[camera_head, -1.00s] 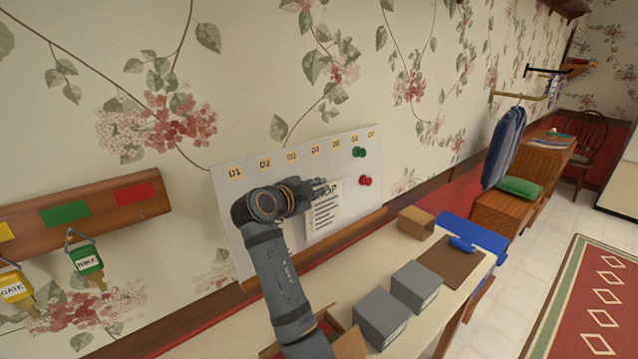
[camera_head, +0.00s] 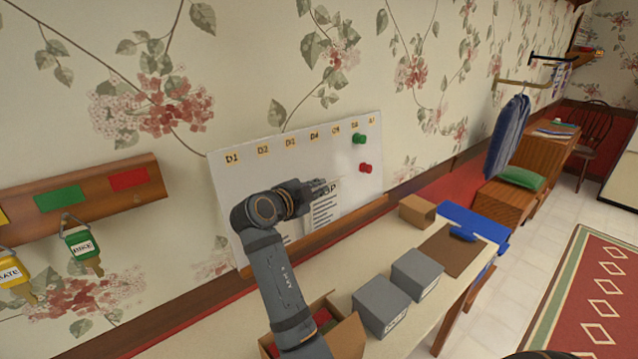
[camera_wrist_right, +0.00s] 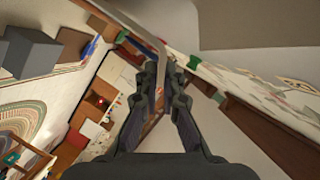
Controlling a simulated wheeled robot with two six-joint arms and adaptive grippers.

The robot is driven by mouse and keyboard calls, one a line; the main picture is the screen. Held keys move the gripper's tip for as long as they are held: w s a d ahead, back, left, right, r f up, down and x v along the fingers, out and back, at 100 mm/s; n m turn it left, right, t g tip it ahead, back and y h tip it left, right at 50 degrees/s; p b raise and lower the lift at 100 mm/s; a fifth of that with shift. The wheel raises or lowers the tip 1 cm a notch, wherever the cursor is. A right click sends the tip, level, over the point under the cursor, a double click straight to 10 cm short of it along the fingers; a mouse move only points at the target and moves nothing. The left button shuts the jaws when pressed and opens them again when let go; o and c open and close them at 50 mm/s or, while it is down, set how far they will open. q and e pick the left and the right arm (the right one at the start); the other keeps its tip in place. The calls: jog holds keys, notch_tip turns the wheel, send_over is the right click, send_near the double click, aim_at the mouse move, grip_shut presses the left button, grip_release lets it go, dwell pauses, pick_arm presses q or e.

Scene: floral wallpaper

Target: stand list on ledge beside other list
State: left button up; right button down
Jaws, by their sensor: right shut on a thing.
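My right gripper (camera_head: 320,187) is in front of the whiteboard (camera_head: 240,185), shut on a white list (camera_head: 324,212) with a dark heading and printed lines. The list is upright close to the board, its lower edge near the wooden ledge (camera_head: 348,224); I cannot tell whether it touches. Part of its heading is hidden by the fingers. A sliver of what looks like the other list (camera_head: 286,240) shows to the left, mostly hidden by my arm. In the right wrist view the gripper (camera_wrist_right: 162,75) has its fingertips close together around something thin. My left gripper is not in view.
A green magnet (camera_head: 359,139) and a red magnet (camera_head: 365,168) sit on the board's right side. Below on the table are an open carton (camera_head: 350,335), two grey boxes (camera_head: 380,305) (camera_head: 418,273) and a small brown box (camera_head: 417,210).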

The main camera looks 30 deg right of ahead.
jog(key=shift+w+f, duration=0.15)
jog(key=shift+w, duration=0.05)
jog(key=shift+s, duration=0.15)
jog(key=c, duration=1.8)
grip_release()
jog(key=shift+s+r, duration=0.1)
jog(key=shift+r, duration=0.15)
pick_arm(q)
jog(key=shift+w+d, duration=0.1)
pick_arm(e)
jog(key=o, duration=0.4)
jog(key=shift+c, duration=0.2)
